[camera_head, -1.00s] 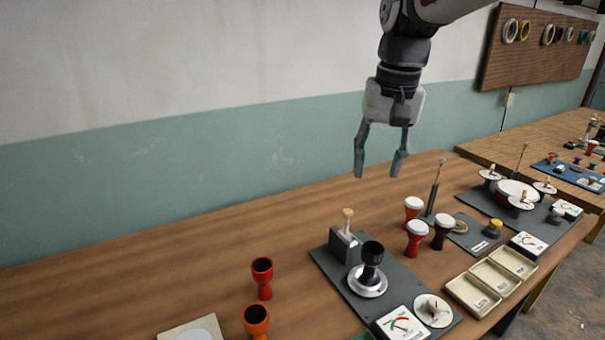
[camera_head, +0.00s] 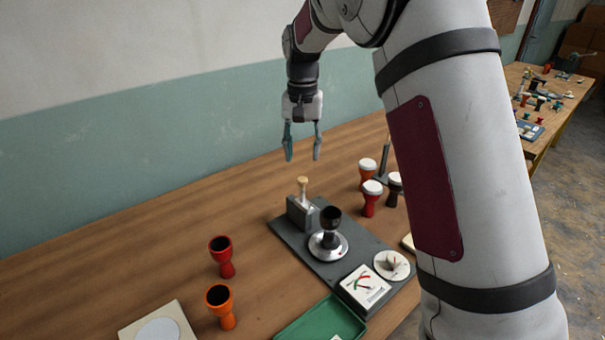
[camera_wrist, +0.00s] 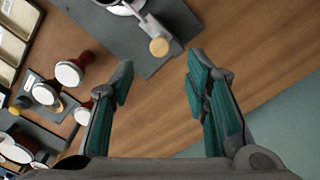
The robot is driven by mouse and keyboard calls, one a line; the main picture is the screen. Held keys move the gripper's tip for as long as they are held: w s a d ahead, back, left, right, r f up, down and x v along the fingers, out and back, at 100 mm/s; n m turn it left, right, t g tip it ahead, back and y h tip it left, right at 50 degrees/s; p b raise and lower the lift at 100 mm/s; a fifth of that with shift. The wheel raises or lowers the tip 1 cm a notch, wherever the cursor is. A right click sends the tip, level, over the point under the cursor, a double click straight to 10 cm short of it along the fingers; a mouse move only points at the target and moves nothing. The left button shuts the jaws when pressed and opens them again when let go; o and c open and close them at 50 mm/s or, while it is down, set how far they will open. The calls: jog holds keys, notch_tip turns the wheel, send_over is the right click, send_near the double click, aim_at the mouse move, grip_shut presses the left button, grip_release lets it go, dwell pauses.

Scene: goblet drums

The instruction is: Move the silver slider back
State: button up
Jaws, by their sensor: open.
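My gripper (camera_head: 303,152) hangs open and empty, fingers down, above and behind a grey station board (camera_head: 352,276). On the board's back left corner stands a grey block (camera_head: 299,213) with a wooden knob (camera_head: 302,182) on top. In front of it a round silver base (camera_head: 328,251) carries a black goblet shell (camera_head: 330,219). I cannot tell which silver part is the slider. In the wrist view my open gripper (camera_wrist: 160,80) has the wooden knob (camera_wrist: 160,46) beyond and between its fingertips, not touched. The silver base (camera_wrist: 124,8) is cut off by the frame edge.
A red goblet (camera_head: 221,257) and an orange goblet (camera_head: 220,305) stand left of the board. A dial card (camera_head: 364,287) and a round dial (camera_head: 392,265) sit at its front right. White-topped drums (camera_head: 372,196) stand behind right. A green tray (camera_head: 322,325) lies in front.

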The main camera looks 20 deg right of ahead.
aim_at(302, 179)
notch_tip(302, 179, down, 8)
jog(key=shift+r, duration=0.15)
dwell(0.3)
grip_shut()
